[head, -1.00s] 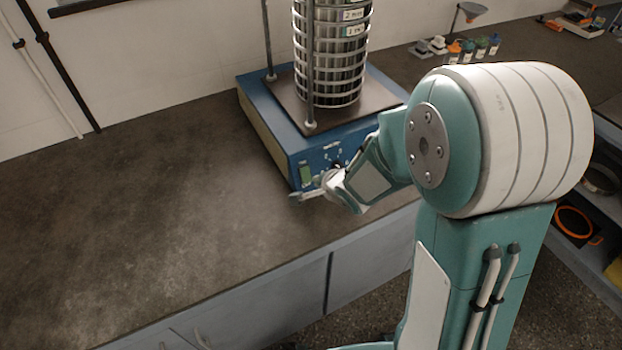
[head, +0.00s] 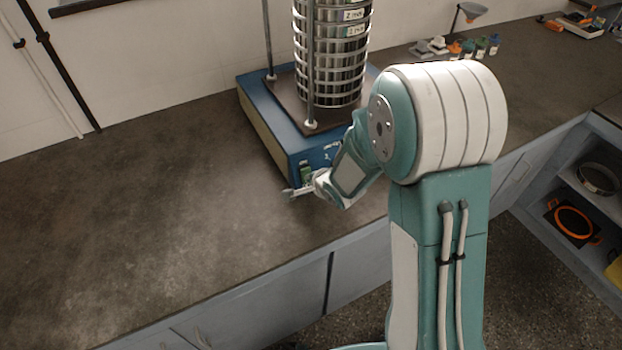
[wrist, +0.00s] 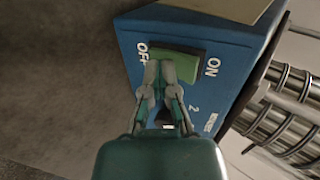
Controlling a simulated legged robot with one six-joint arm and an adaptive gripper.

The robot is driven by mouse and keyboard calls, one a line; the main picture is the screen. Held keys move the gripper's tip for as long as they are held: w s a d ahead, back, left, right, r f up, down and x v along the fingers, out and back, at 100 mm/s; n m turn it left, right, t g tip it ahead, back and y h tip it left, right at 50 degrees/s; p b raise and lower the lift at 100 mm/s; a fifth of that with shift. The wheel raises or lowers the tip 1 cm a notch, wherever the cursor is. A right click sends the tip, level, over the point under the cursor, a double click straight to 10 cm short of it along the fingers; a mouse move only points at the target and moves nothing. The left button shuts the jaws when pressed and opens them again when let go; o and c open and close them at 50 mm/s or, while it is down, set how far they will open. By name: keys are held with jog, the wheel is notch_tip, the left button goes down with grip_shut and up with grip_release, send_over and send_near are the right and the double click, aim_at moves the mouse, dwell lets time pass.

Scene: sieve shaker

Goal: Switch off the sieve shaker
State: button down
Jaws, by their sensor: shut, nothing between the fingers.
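The sieve shaker has a blue base (head: 266,122) on the bench, with a stack of metal sieves (head: 330,60) on top. Its green rocker switch (wrist: 185,62) shows in the wrist view, with OFF printed at its left end and ON at its right end. My gripper (wrist: 160,68) is shut and empty, with its fingertips over the switch's OFF end. I cannot tell whether they touch or press it. In the head view my gripper (head: 292,191) is at the front left corner of the base, and my arm hides much of the front panel. A dark knob (wrist: 166,112) is partly hidden behind the fingers.
The dark bench top (head: 130,190) is clear to the left of the shaker. Small bottles (head: 481,46) and a funnel on a stand (head: 472,12) are at the back right. An open shelf (head: 580,200) with sieves is at the right.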

jog(key=shift+r, duration=0.1)
jog(key=shift+r, duration=0.7)
